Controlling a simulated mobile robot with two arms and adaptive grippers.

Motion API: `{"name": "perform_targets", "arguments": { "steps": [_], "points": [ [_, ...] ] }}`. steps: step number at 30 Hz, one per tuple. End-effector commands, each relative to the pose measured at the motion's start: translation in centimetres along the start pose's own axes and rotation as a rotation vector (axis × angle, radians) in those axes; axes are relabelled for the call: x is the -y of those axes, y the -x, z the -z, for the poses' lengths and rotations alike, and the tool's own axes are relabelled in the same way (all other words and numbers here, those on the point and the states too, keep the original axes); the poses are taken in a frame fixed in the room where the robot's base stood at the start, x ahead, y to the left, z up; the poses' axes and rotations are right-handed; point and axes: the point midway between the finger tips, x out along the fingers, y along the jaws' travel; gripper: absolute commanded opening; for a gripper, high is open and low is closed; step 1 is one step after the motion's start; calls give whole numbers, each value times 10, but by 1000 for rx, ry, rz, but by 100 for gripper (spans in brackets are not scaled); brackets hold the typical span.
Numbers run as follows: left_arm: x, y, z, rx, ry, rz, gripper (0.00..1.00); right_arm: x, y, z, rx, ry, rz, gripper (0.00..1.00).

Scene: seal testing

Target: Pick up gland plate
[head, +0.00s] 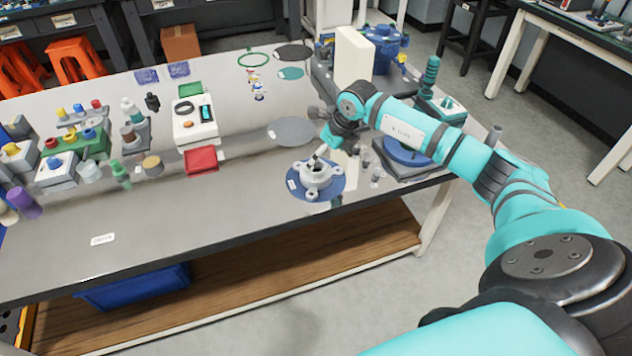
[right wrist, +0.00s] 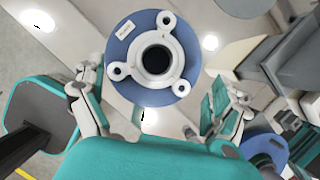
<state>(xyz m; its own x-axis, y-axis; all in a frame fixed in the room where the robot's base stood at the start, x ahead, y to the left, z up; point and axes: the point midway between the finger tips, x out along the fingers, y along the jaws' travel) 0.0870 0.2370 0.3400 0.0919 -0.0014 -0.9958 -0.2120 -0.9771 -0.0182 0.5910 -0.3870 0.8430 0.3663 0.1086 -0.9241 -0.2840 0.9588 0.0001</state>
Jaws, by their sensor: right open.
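A light grey flanged ring with several bolt lugs and a dark central hole, which looks like the gland plate (head: 315,178), sits on a round blue base (head: 332,190) near the table's front edge. In the right wrist view, the gland plate (right wrist: 168,28) and the blue base (right wrist: 112,46) show from above, with a white label on the base. My right gripper (head: 322,150) is just above and behind the plate. In the wrist view its fingers are spread wide (right wrist: 158,92), with nothing held between them. My left gripper is not in view.
A white block (head: 353,55) stands behind my right arm. A dark blue round fixture (head: 405,152) is to the right. A grey disc (head: 292,131) lies behind the plate. A red tray (head: 201,160) and small parts are left. The front left tabletop is mostly clear.

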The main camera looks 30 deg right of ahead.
Motion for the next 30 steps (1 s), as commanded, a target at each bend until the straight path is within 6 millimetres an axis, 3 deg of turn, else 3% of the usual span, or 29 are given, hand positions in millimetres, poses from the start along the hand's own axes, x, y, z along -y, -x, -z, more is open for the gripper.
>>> {"name": "perform_targets", "arguments": {
  "steps": [8, 17, 25, 30],
  "points": [
    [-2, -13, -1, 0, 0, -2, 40, -1, -18, 2, 0, 0, -1, 100],
    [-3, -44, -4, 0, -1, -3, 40, -4, -61, 6, 1, -1, 0, 100],
    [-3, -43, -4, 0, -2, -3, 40, -4, -61, 4, 0, 0, 0, 100],
    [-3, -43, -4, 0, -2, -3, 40, -4, -61, 5, 0, 0, 0, 78]
  ]
}}
